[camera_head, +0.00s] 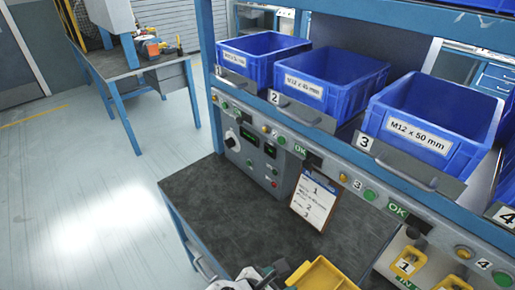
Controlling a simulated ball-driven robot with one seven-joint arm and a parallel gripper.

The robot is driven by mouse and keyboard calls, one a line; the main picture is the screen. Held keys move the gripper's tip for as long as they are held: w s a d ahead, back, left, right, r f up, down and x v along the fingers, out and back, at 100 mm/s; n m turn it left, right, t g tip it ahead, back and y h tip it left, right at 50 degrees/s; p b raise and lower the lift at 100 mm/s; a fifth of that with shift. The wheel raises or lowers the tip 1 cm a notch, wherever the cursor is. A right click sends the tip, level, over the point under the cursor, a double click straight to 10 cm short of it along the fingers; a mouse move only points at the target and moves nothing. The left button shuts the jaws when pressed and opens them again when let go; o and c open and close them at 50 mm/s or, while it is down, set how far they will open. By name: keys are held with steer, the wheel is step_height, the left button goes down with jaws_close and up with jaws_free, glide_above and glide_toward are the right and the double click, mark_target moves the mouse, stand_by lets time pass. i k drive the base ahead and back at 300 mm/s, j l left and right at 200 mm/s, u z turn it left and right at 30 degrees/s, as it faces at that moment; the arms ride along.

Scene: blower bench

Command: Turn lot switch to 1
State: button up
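A grey control box (265,155) stands at the back left of the dark bench top, under the shelf with the blue bins. I cannot make out my gripper in this view, and nothing is seen touching the knob.
Blue bins (415,135) stand on the shelf above. A clipboard (314,200) leans right of the box. A yellow bin (322,274) and partly cut-off grey parts (240,281) are at the bottom edge. The bench top (225,205) before the box is clear.

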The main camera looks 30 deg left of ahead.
mark_target(230, 143)
steer(key=i+j+u, duration=0.45)
steer(key=i+j, duration=0.8)
steer(key=i, duration=0.1)
